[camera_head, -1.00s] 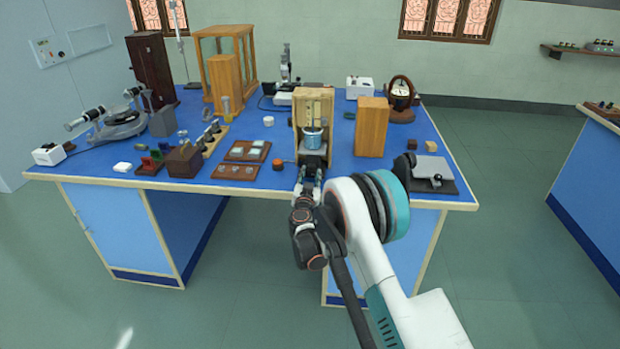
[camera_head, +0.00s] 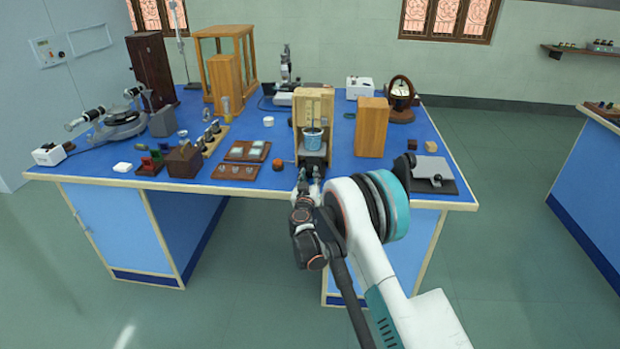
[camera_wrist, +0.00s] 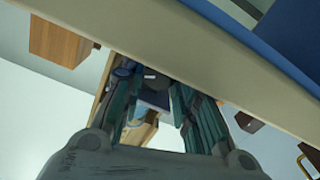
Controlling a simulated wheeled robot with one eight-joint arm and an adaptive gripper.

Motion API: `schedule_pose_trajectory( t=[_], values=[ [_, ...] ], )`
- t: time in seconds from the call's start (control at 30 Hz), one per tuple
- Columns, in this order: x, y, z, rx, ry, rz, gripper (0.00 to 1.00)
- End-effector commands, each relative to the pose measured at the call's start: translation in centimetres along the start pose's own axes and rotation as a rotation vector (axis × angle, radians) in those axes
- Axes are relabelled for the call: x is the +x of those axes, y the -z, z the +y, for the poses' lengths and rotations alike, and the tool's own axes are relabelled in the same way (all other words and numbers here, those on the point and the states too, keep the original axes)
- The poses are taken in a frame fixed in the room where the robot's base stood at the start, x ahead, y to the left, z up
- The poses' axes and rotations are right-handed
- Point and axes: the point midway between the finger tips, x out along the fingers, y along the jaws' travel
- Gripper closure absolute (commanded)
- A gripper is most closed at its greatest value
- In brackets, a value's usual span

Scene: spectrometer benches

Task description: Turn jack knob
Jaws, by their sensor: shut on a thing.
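A dark jack (camera_head: 312,158) stands near the front edge of the blue-topped bench, under a blue-and-white vessel (camera_head: 312,140) in front of an open wooden case (camera_head: 314,98). My gripper (camera_head: 310,178) reaches in from the front at the bench edge, at the jack's near side. In the wrist view, my gripper's two teal-grey fingers (camera_wrist: 155,100) are on both sides of a dark rounded piece, the jack knob (camera_wrist: 151,74). My gripper is shut on it. The fingers hide most of the knob, and its turn angle cannot be made out.
The bench's pale front edge (camera_wrist: 215,75) runs close past the fingers in the wrist view. A wooden block (camera_head: 371,128) stands right of the case. Brown trays (camera_head: 236,172) and a small orange-brown item (camera_head: 278,164) lie to the left. Floor in front is clear.

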Motion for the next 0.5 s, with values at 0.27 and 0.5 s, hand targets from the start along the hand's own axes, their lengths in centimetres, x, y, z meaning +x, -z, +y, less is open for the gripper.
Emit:
schedule_pose_trajectory(
  t=[0.27,0.5],
  values=[
    [-0.01,-0.01,-0.02,0.002,0.0,0.0,0.51],
    [-0.01,-0.01,-0.02,0.002,0.0,0.0,0.51]
  ],
)
